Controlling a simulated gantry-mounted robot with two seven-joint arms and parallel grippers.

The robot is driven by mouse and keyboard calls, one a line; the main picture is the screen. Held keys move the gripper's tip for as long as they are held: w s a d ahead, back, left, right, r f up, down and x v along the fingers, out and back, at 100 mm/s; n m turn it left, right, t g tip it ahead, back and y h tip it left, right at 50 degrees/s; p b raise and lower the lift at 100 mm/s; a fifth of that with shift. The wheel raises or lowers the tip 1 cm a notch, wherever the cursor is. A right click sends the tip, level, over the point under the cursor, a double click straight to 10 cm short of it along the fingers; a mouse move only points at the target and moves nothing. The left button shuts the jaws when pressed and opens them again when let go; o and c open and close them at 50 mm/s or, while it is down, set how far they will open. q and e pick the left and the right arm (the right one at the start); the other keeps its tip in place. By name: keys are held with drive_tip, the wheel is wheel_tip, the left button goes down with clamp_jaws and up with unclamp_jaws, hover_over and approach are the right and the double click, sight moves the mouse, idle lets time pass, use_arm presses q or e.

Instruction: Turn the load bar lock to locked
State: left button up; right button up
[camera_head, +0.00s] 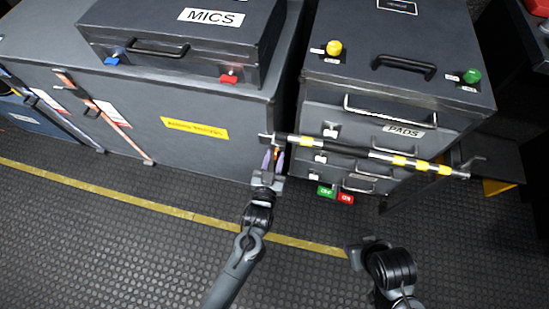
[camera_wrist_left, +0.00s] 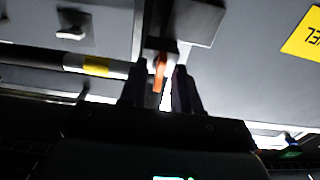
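The load bar (camera_head: 345,148), striped black, white and yellow, runs across the front of the drawer cabinet. Its lock is a small orange lever (camera_head: 276,153) hanging at the bar's left end; in the left wrist view the orange lever (camera_wrist_left: 160,72) points down. My left gripper (camera_head: 273,163) is open just below the bar's left end. In the left wrist view its two dark fingers (camera_wrist_left: 161,90) stand either side of the lever, with gaps visible. My right gripper (camera_head: 361,254) is low over the floor, away from the bar; its fingers are unclear.
The drawer cabinet (camera_head: 390,85) has a yellow knob (camera_head: 334,47) and a green knob (camera_head: 472,76) on top. A MICS case (camera_head: 180,38) sits on the large grey case (camera_head: 110,95) at left. Green and red tags (camera_head: 336,195) lie below the drawers. The front floor is clear.

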use_arm(q)
clamp_jaws()
